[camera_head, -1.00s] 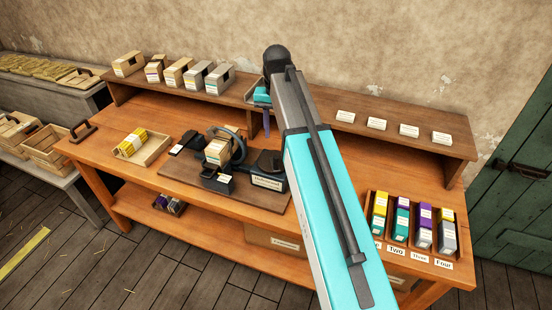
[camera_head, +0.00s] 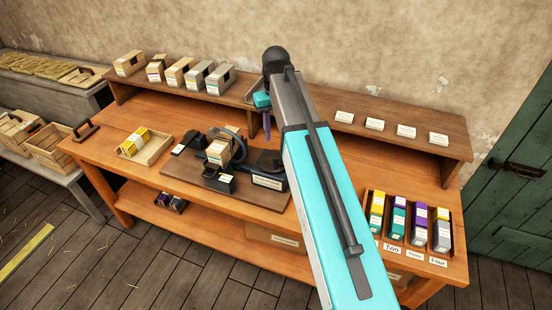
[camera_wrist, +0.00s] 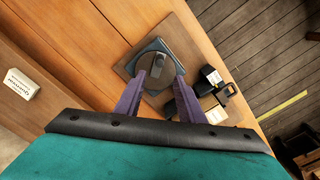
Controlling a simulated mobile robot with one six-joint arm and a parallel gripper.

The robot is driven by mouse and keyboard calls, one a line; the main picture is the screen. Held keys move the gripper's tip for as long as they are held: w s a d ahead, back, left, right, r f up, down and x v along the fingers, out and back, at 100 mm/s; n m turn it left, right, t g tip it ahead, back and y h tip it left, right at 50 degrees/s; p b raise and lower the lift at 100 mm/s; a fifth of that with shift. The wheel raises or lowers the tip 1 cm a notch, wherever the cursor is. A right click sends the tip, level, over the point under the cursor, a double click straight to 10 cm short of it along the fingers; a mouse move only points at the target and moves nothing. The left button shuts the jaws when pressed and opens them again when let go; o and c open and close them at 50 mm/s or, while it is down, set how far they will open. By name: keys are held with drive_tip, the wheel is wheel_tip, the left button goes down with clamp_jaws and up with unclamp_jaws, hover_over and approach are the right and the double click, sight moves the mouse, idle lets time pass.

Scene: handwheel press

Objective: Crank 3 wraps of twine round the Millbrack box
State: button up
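The press (camera_head: 217,150) stands on a dark board on the bench, with a curved dark wheel at its back. A pale box (camera_head: 217,153) with a white label sits in it; I cannot read the name, so cannot tell whether it is the Millbrack box. My gripper (camera_head: 266,124) is above and behind the right end of the press, largely hidden by my arm. In the wrist view its two purple fingers (camera_wrist: 160,80) are apart with nothing held. A dark square piece with a round hub (camera_wrist: 153,68) lies beyond and between them.
Several boxes (camera_head: 183,72) stand on the back shelf, with white cards (camera_head: 375,124) along its right part. A wooden tray (camera_head: 158,152) of yellow items lies left of the press. Tall coloured boxes (camera_head: 398,218) stand in a rack at the bench's right end.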

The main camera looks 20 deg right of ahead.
drive_tip(key=shift+f, duration=0.15)
drive_tip(key=b, duration=0.2)
hover_over(276, 158)
wheel_tip(276, 158, down, 6)
drive_tip(key=shift+r, duration=0.15)
drive_tip(key=shift+w+f+b, duration=0.1)
drive_tip(key=shift+f+b, duration=2.2)
drive_tip(key=shift+f, duration=1.6)
clamp_jaws()
